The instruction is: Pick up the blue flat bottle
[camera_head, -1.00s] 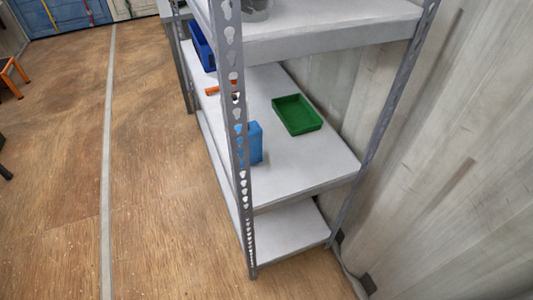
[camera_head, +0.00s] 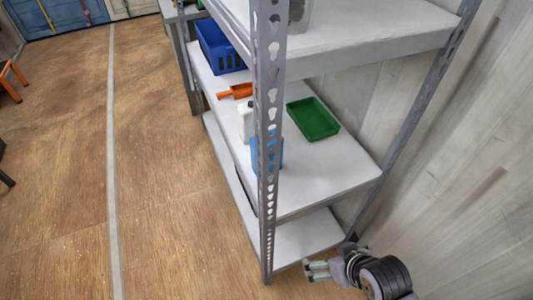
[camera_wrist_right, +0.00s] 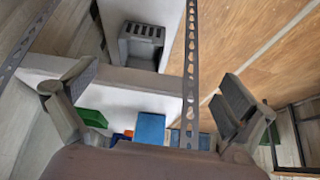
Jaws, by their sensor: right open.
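The blue flat bottle (camera_head: 280,153) stands upright on the middle shelf (camera_head: 325,175) in the head view. The front metal post (camera_head: 268,130) hides its middle. In the right wrist view a blue block shape (camera_wrist_right: 150,128), which looks like the same bottle, shows low between the fingers. My right gripper (camera_head: 316,270) is at the bottom right of the head view, outside the rack and apart from the bottle. Its spread, empty fingers show in the right wrist view (camera_wrist_right: 155,88). My left gripper is not in view.
A white bottle (camera_head: 245,124) stands left of the post. A green tray (camera_head: 314,119), an orange scoop (camera_head: 234,91) and a blue basket (camera_head: 220,48) share the shelf. An upper shelf (camera_head: 370,38) overhangs it.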

